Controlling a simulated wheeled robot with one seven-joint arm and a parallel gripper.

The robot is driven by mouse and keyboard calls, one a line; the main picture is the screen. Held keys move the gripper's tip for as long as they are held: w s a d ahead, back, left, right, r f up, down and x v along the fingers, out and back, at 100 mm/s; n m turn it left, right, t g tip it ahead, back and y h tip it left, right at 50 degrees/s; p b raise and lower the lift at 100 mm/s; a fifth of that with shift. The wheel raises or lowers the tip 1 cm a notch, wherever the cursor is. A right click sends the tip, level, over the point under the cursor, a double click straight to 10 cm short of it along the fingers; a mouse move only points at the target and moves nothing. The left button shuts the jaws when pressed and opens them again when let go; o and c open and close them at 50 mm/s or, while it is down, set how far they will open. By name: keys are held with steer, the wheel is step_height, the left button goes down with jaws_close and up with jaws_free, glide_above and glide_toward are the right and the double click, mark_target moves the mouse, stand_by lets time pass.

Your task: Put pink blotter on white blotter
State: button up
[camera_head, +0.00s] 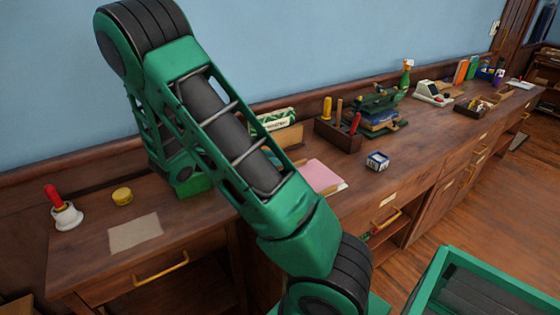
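The pink blotter (320,175) lies flat on the wooden counter, partly hidden behind my green arm. A thin white edge (342,186) shows at its right corner; I cannot tell whether this is a separate sheet under it. A pale beige-white sheet (135,232), which may be the white blotter, lies flat and bare on the left part of the counter. My arm rises across the middle of the view and bends back down towards the counter between the two sheets. My gripper's fingers are hidden behind the arm.
A handbell (67,214) and a yellow round tin (122,195) stand near the pale sheet. A small blue-white box (377,161), a dark tool holder (338,134) and a green machine (378,112) stand right of the pink blotter.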

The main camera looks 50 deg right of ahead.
steer(key=s+a+r+m+t+y, duration=0.1)
steer(key=s+a+r+m+y, duration=0.3)
steer(key=s+m, duration=0.7)
steer(key=s+a+r+m+t+y, duration=0.2)
steer(key=s+a+r+m+y, duration=0.2)
steer(key=s+a+m+y, duration=0.5)
steer(key=shift+s+a+m, duration=0.8)
steer(key=shift+s+m, duration=0.1)
steer(key=shift+s, duration=0.3)
